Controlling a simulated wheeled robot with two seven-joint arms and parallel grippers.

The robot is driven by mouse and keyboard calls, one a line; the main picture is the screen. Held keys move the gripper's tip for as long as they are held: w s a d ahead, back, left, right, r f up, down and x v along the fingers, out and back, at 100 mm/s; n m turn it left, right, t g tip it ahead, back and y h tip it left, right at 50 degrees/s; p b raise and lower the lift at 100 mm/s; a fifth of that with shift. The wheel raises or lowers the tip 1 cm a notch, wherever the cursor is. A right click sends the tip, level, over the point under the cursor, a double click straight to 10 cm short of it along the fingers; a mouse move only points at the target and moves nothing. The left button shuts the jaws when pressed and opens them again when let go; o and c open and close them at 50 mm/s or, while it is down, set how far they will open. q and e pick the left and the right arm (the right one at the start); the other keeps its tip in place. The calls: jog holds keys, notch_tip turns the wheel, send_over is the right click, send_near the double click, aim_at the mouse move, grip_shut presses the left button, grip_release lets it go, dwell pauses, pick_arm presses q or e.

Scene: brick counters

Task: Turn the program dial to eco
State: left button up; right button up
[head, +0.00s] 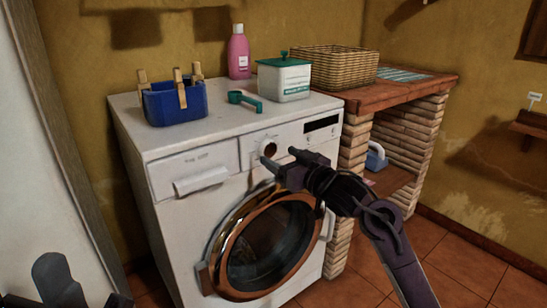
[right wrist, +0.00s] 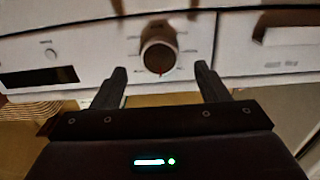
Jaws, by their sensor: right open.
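The round brown program dial (head: 269,149) is on the front panel of the white washing machine (head: 165,225). In the right wrist view the dial (right wrist: 158,50) shows a red mark at its lower edge in the picture; the labels around it are too blurred to read. My right gripper (head: 279,157) is open in front of the panel. In the right wrist view its fingers (right wrist: 160,70) point at the dial, one on each side, with gaps to it and nothing between them. My left gripper (head: 57,282) shows only partly at the lower left, dark, its jaw opening unclear.
The machine top holds a blue peg basket (head: 172,106), a teal scoop (head: 244,101), a pink bottle (head: 238,55) and a white tub (head: 284,82). The drawer handle (head: 201,181) and copper-rimmed door (head: 225,240) stick out near the dial. A brick counter (head: 418,87) adjoins at right.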

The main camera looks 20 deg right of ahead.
aim_at(271, 150)
jog(key=shift+b+x, duration=0.3)
jog(key=shift+x, duration=1.55)
jog(key=c, duration=1)
